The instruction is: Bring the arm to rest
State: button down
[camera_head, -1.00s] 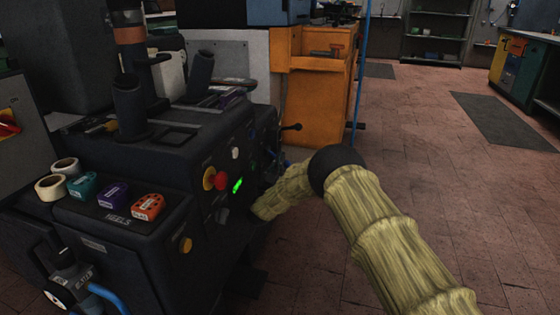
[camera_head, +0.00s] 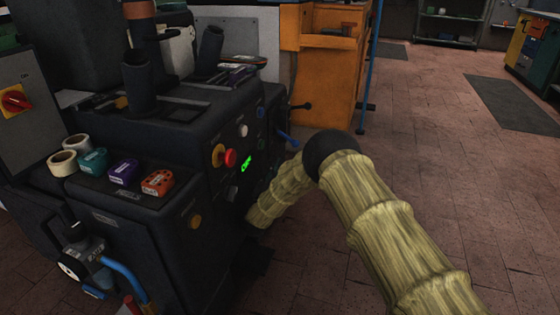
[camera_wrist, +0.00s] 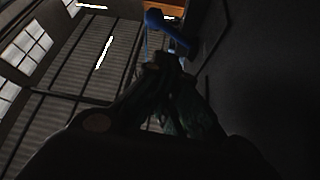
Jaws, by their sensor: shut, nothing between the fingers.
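My arm shows in the head view in a yellowish ribbed sleeve, with a dark elbow joint (camera_head: 332,153). Beyond the elbow, my forearm (camera_head: 280,195) slopes down and left toward the front of the dark heel press (camera_head: 130,240). My gripper is not visible in the head view. In the wrist view my gripper (camera_wrist: 168,62) is a dark shape, its fingers shut together and empty. A blue handle (camera_wrist: 168,30) shows just beyond the fingertips there; whether they touch it I cannot tell.
A blue lever (camera_head: 288,140) sticks out near my forearm. Coloured boxes (camera_head: 124,172) lie on its ledge. An orange bench (camera_head: 325,85) stands behind. Open floor (camera_head: 440,150) lies to the right.

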jog(key=shift+s+f, duration=0.1)
dwell(0.3)
jog(key=s+d+f+n+g+y+p, duration=0.2)
jog(key=s+d+f+n+g+y, duration=0.25)
jog(key=s+f, duration=0.6)
jog(key=s+d+f+n+g+y+p, duration=0.2)
jog(key=s+d+f+n+g+y, duration=0.25)
jog(key=s+f, duration=0.55)
jog(key=s+d+f+m+g+y+p, duration=0.1)
jog(key=s+d+g, duration=0.25)
jog(key=s, duration=0.75)
jog(key=s+d+f+g+p, duration=0.1)
jog(key=s+d+g, duration=0.25)
jog(key=s, duration=0.85)
jog(key=s+d+f+m+g+y+p, duration=0.1)
jog(key=s+d+g, duration=0.25)
jog(key=s, duration=0.75)
jog(key=s+d+r+g+p, duration=0.1)
jog(key=s+r, duration=0.1)
jog(key=s, duration=0.3)
jog(key=s+d+r+g+p, duration=0.1)
jog(key=s+d+r, duration=0.1)
jog(key=s, duration=0.3)
notch_tip(320, 180, up, 37)
jog(key=p, duration=3.6)
jog(key=shift+w+a+p, duration=0.25)
jog(key=shift+w+p, duration=0.05)
jog(key=shift+p, duration=0.1)
